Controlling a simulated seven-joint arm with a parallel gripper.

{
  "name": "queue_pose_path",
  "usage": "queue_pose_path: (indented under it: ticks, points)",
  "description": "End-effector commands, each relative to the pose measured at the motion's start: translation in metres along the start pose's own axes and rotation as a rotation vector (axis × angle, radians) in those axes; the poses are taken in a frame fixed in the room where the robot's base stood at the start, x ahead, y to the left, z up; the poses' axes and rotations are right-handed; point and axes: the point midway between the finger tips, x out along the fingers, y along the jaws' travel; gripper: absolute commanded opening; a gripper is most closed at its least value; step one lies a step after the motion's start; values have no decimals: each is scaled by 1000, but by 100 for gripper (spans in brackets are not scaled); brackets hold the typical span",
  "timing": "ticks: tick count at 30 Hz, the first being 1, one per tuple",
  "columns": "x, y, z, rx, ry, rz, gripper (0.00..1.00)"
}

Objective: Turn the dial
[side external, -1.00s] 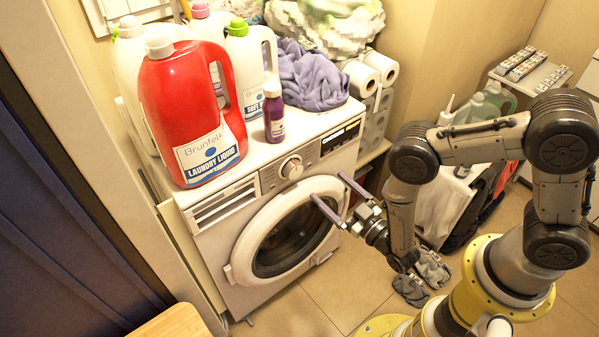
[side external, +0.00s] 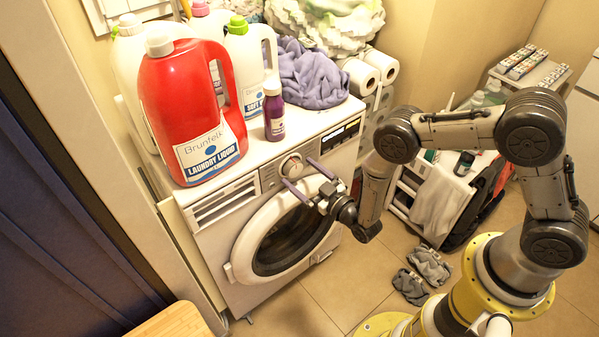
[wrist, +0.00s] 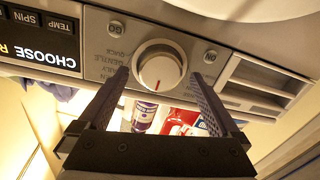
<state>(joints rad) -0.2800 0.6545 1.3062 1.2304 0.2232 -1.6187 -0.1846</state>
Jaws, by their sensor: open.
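The dial (side external: 291,166) is a round white knob on the front panel of the white washing machine (side external: 215,239). In the wrist view the dial (wrist: 159,68) shows a red mark on its face, pointing towards the bottom of the picture. My gripper (side external: 301,171) is open and empty, with its two long fingers pointing at the panel near the dial. In the wrist view my gripper (wrist: 160,78) has one finger on each side below the dial, with the dial's face visible between and beyond the tips. I cannot tell whether a finger touches it.
A red laundry bottle (side external: 190,105), a small purple bottle (side external: 274,117) and a purple cloth (side external: 312,77) stand or lie on the washer's top. The round door (side external: 240,250) is below the dial. A display panel (side external: 340,136) is right of it.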

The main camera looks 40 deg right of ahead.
Motion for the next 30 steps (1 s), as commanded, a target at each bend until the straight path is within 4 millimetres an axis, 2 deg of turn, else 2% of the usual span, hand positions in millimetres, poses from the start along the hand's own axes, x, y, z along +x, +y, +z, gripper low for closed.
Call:
queue_pose_path:
  ticks: [4,13,14,27,30]
  points:
    - [9,0,0,-1,0,0,99]
    - [11,0,0,-1,0,0,99]
    - [11,0,0,-1,0,0,95]
    - [11,0,0,-1,0,0,16]
    - [11,0,0,1,0,0,13]
